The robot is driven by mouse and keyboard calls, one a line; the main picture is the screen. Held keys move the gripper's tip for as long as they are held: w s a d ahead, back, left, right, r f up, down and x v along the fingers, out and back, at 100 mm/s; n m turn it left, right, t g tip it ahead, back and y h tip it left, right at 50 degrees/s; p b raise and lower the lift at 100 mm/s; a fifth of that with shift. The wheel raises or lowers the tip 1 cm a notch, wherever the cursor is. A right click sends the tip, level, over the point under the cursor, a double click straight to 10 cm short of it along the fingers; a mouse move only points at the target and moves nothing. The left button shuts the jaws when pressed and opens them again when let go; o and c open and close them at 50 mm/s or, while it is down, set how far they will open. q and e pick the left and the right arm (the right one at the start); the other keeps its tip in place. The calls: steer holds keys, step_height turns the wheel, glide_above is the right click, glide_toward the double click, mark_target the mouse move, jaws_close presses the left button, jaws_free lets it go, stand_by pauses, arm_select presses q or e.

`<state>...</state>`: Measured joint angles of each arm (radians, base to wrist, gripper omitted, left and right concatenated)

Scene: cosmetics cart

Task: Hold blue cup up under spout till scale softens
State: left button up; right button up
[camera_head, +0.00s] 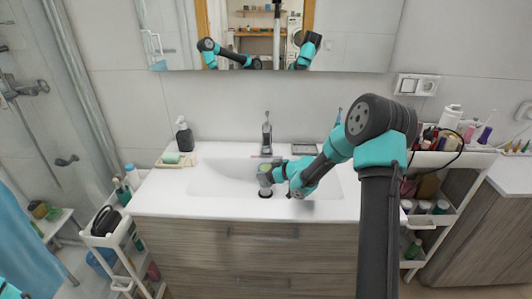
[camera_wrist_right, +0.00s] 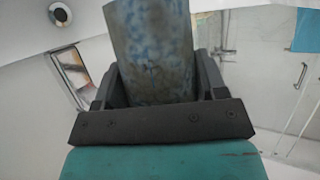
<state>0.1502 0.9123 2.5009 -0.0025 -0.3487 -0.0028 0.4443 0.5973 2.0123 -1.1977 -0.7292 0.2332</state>
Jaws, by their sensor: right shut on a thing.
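The blue cup (camera_wrist_right: 152,45), mottled blue and grey, fills the upper middle of the right wrist view. My right gripper (camera_wrist_right: 155,85) is shut on it, with a dark finger on each side. In the head view my right gripper (camera_head: 270,177) is over the white basin (camera_head: 225,178), and the small cup (camera_head: 265,168) shows at its tip. The faucet spout (camera_head: 267,148) is just behind and above the cup; I cannot tell whether they touch or line up exactly. The cup's inside and any scale are too small or hidden to see. My left gripper is not in view.
A soap bottle (camera_head: 184,135) and a tray with green soap (camera_head: 171,158) stand left of the basin. A dark rack (camera_head: 304,149) lies behind it. Loaded carts stand left (camera_head: 112,240) and right (camera_head: 425,221) of the vanity. A mirror (camera_head: 345,40) hangs behind.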

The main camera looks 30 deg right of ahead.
steer(key=shift+s+a, duration=0.1)
steer(key=shift+s, duration=0.05)
steer(key=shift+s+r, duration=0.1)
stand_by(0.4)
steer(key=shift+s+a+r, duration=0.35)
steer(key=shift+s+r, duration=0.2)
steer(key=shift+r, duration=0.2)
steer(key=shift+s+a+r, duration=0.35)
steer(key=shift+s+r, duration=0.2)
steer(key=shift+r, duration=0.15)
steer(key=shift+s+a+r, duration=0.3)
steer(key=shift+s+r, duration=0.2)
steer(key=shift+r, duration=0.25)
steer(key=shift+s+a+r, duration=0.3)
steer(key=shift+s+r, duration=0.15)
steer(key=shift+r, duration=0.25)
